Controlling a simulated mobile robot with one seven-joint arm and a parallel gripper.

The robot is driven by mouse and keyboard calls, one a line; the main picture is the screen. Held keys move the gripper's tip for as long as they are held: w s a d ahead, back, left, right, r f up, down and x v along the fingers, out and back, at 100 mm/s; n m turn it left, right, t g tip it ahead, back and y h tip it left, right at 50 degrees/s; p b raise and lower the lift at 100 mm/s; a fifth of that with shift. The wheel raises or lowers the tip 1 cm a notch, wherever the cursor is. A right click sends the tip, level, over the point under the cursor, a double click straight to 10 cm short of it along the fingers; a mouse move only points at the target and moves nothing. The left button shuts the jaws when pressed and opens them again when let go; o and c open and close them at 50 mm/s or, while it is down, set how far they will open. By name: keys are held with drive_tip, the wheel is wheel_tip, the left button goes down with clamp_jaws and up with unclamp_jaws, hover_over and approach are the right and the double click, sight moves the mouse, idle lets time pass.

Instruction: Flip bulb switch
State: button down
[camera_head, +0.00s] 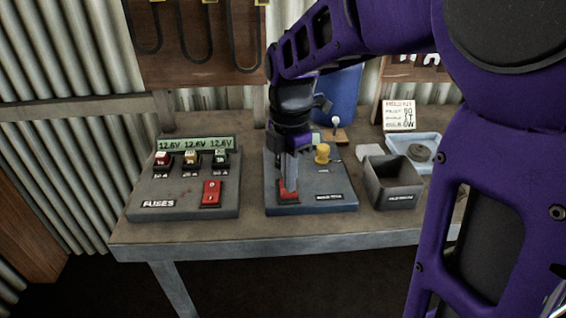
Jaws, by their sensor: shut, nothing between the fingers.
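A grey panel (323,184) stands on the workbench, right of the fuse panel. It has a red rocker switch (288,198) at its front left and a yellow knob or bulb (322,153) at its upper right. My gripper (289,189) points down, shut and empty, with its tips at the red switch. They look to be touching it or just above it; I cannot tell which. The gripper hides part of the switch and the panel's back left. The switch's tilt is not clear.
The fuse panel (168,189) on the left has a green display (195,144), several fuses and a red switch (211,193). A grey box (392,184) and a pale blue tray (416,141) stand right. A blue container (340,95) is behind. The workbench's front edge (270,243) is clear.

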drive_tip(key=shift+f, duration=0.45)
drive_tip(key=shift+r, duration=0.1)
wheel_tip(320, 180, up, 7)
drive_tip(key=p, duration=0.6)
drive_tip(key=shift+p, duration=0.35)
drive_tip(key=shift+d, duration=0.1)
